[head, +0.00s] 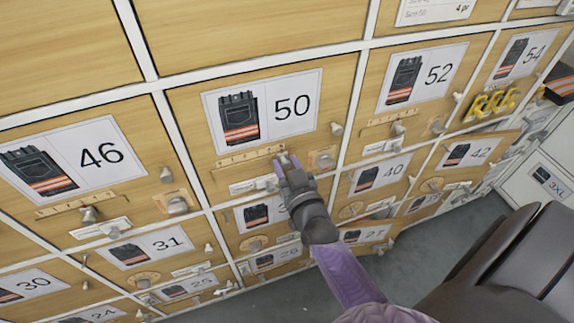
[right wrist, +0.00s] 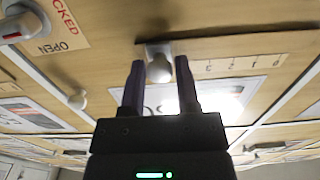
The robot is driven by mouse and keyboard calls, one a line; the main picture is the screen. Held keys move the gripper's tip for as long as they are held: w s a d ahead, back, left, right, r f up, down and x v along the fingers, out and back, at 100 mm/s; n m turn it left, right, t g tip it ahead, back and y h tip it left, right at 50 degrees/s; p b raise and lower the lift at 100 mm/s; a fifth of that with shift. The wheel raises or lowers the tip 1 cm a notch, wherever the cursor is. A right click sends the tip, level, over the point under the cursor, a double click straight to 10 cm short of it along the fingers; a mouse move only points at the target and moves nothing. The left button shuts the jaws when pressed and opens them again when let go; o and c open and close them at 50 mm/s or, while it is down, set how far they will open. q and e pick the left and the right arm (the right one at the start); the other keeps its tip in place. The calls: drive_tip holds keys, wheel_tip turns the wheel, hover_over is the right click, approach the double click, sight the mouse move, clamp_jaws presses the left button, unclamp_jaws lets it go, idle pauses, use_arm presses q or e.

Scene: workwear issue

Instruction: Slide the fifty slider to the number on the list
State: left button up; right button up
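The drawer labelled 50 (head: 228,178) has a printed scale strip (head: 237,158) under its card; the strip also shows upside down in the right wrist view (right wrist: 236,66). The slider's pale round knob (right wrist: 159,69) stands on a small plate at one end of the scale. My right gripper (right wrist: 159,75) has its two fingers around the knob, with a small gap at each side. In the head view my right gripper (head: 281,163) covers part of the slider. A white list (head: 432,10) is cut off at the top; "4 pr" is readable. My left gripper is out of view.
A turning latch (head: 323,160) sits right of the slider; its plate reads LOCKED and OPEN in the right wrist view (right wrist: 58,38). A small round knob (head: 336,129) sticks out above it. Neighbouring drawers 46 (head: 20,205) and 52 (head: 371,100) carry similar sliders.

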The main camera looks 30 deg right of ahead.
clamp_jaws()
idle(0.5)
idle(0.3)
